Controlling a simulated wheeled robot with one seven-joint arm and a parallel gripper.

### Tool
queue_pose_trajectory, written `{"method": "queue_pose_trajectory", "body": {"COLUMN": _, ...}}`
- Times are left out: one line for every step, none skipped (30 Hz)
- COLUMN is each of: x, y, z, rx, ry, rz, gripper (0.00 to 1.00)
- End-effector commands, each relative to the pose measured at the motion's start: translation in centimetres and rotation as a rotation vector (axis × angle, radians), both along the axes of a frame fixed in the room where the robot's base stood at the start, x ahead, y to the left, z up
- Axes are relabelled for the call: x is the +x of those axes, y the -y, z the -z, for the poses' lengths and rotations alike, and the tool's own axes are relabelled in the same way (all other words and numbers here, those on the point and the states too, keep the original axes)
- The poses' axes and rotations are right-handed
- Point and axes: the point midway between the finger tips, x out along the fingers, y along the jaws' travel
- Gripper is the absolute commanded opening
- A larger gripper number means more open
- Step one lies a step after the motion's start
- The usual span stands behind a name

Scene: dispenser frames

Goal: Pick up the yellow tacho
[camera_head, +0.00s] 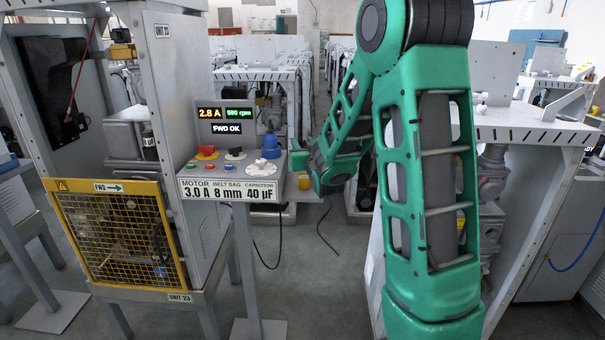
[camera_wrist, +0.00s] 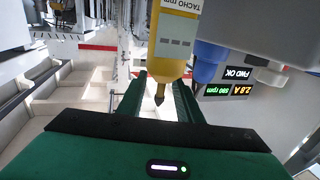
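The yellow tacho (camera_wrist: 174,42) shows large in the wrist view, with a white label reading TACHO rpm and a dark pointed tip. My gripper (camera_wrist: 160,92) is open, its two green fingers on either side of the tip end, with gaps visible. I cannot tell whether either finger touches it. In the head view, my gripper (camera_head: 300,160) is at the right end of the control panel. A small yellow part (camera_head: 304,181) shows just below it, likely the tacho, mostly hidden by my gripper.
A grey control panel (camera_head: 220,190) carries red, black and white knobs, and a blue object (camera_head: 271,146) stands at its back right. A yellow mesh guard (camera_head: 118,232) is at left. Machine stands fill the background.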

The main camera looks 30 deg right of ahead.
Motion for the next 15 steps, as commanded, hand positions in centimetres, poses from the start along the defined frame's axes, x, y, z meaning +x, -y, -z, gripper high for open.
{"method": "queue_pose_trajectory", "body": {"x": 0.6, "y": 0.2, "z": 0.1, "rx": 0.0, "ry": -0.001, "rz": 0.0, "gripper": 0.32}}
{"method": "queue_pose_trajectory", "body": {"x": 0.9, "y": 0.3, "z": 0.1, "rx": 0.0, "ry": -0.001, "rz": 0.0, "gripper": 0.32}}
{"method": "queue_pose_trajectory", "body": {"x": 1.3, "y": 0.4, "z": 0.1, "rx": 0.001, "ry": -0.002, "rz": 0.0, "gripper": 0.32}}
{"method": "queue_pose_trajectory", "body": {"x": 1.4, "y": 0.4, "z": 0.1, "rx": 0.001, "ry": -0.002, "rz": 0.0, "gripper": 0.32}}
{"method": "queue_pose_trajectory", "body": {"x": 1.6, "y": 0.5, "z": 0.1, "rx": 0.001, "ry": -0.002, "rz": 0.0, "gripper": 0.32}}
{"method": "queue_pose_trajectory", "body": {"x": 1.7, "y": 0.5, "z": 0.1, "rx": 0.001, "ry": -0.002, "rz": 0.0, "gripper": 0.32}}
{"method": "queue_pose_trajectory", "body": {"x": 1.8, "y": 0.5, "z": 0.1, "rx": 0.001, "ry": -0.002, "rz": -0.001, "gripper": 0.32}}
{"method": "queue_pose_trajectory", "body": {"x": 1.8, "y": 0.5, "z": 0.1, "rx": 0.001, "ry": -0.002, "rz": -0.001, "gripper": 0.32}}
{"method": "queue_pose_trajectory", "body": {"x": 1.8, "y": 0.5, "z": 0.1, "rx": 0.001, "ry": -0.002, "rz": -0.001, "gripper": 0.32}}
{"method": "queue_pose_trajectory", "body": {"x": 1.8, "y": 0.5, "z": 0.1, "rx": 0.001, "ry": -0.002, "rz": -0.001, "gripper": 0.32}}
{"method": "queue_pose_trajectory", "body": {"x": 1.8, "y": 0.5, "z": 0.1, "rx": 0.001, "ry": -0.002, "rz": -0.001, "gripper": 0.32}}
{"method": "queue_pose_trajectory", "body": {"x": 1.7, "y": 0.5, "z": 0.1, "rx": 0.001, "ry": -0.002, "rz": -0.001, "gripper": 0.32}}
{"method": "queue_pose_trajectory", "body": {"x": 1.7, "y": 0.5, "z": 0.1, "rx": 0.001, "ry": -0.002, "rz": -0.001, "gripper": 0.3}}
{"method": "queue_pose_trajectory", "body": {"x": 1.7, "y": 0.5, "z": 0.1, "rx": 0.001, "ry": -0.002, "rz": -0.001, "gripper": 0.23}}
{"method": "queue_pose_trajectory", "body": {"x": 1.7, "y": 0.5, "z": 0.1, "rx": 0.001, "ry": -0.002, "rz": 0.0, "gripper": 0.13}}
